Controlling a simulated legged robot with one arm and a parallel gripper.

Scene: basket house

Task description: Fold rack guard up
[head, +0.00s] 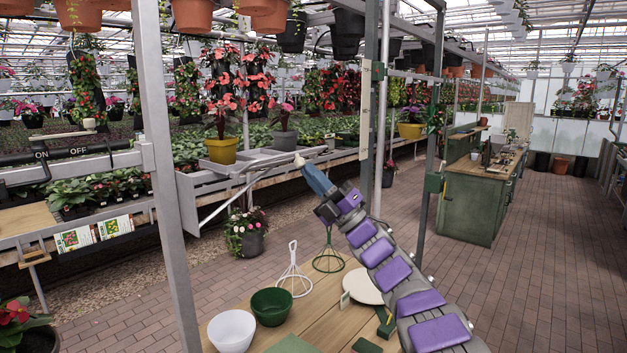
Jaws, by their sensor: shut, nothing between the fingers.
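My arm reaches up from the bottom right, and my gripper (300,162) is at its pale tip, shut and empty. It is at the thin grey metal bar that looks like the rack guard (240,187). The bar stands out from the front of the plant rack (185,195) and slopes down to the left. Whether the gripper touches the bar or only overlaps it in the picture, I cannot tell. The bar's right end is partly behind my gripper.
A wooden table (315,318) in front holds a white bowl (232,331), a green bowl (271,306), wire stands and a pale round plate (363,287). Upright metal posts (165,150) stand left and right of my arm. A green cabinet (470,205) stands right; brick floor is open there.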

